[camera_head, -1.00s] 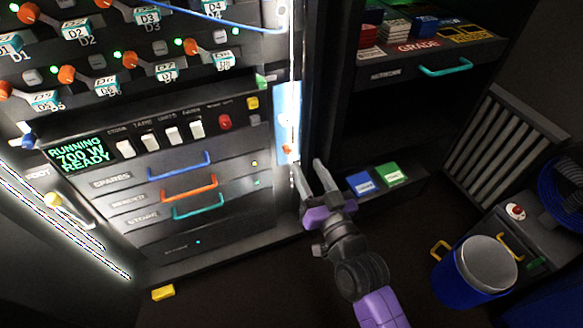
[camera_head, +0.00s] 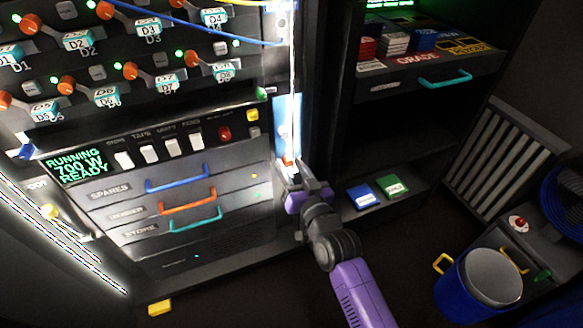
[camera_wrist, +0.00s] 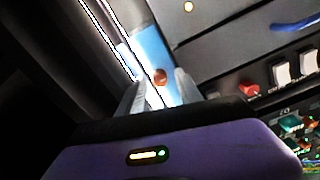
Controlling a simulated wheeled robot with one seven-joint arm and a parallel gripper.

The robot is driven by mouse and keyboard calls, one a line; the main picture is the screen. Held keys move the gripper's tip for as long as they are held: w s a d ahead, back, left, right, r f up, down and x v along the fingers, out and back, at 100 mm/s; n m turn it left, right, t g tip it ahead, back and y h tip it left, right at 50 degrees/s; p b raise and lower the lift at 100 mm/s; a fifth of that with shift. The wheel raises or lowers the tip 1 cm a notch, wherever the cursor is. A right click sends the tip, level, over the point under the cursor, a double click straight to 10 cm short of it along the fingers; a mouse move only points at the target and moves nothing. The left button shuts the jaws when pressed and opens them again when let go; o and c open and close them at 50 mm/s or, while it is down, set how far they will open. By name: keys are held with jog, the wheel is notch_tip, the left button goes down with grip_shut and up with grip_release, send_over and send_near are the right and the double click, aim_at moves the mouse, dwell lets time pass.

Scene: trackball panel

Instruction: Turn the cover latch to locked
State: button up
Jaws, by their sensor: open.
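What looks like the cover latch is a small orange-red piece (camera_wrist: 160,76) on a narrow light-blue plate (camera_head: 287,119) at the right edge of the lit cabinet. My gripper (camera_head: 289,168) is at the lower end of this plate, its fingers pointing at it. In the wrist view, my gripper (camera_wrist: 159,84) is open, with one finger on each side of the orange-red piece. I cannot tell whether the fingers touch it. In the head view my fingers partly hide the piece, and the latch's setting cannot be read.
A panel of white switches with a red knob (camera_head: 225,133) and drawers with coloured handles (camera_head: 188,207) lie left of the plate. A dark shelf unit with a teal handle (camera_head: 445,79) stands to the right. A blue bin (camera_head: 467,290) is on the floor at lower right.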

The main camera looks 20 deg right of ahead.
grip_shut()
jog(key=shift+f+n, duration=0.1)
jog(key=shift+n, duration=0.2)
jog(key=n+b, duration=0.2)
jog(key=n, duration=0.1)
jog(key=shift+n+b, duration=0.4)
jog(key=n+b, duration=0.1)
jog(key=n, duration=0.3)
jog(key=shift+b, duration=0.35)
jog(key=n+b, duration=0.1)
jog(key=n, duration=0.4)
jog(key=shift+n+b, duration=0.4)
jog(key=shift+n, duration=1.8)
jog(key=shift+a, duration=0.1)
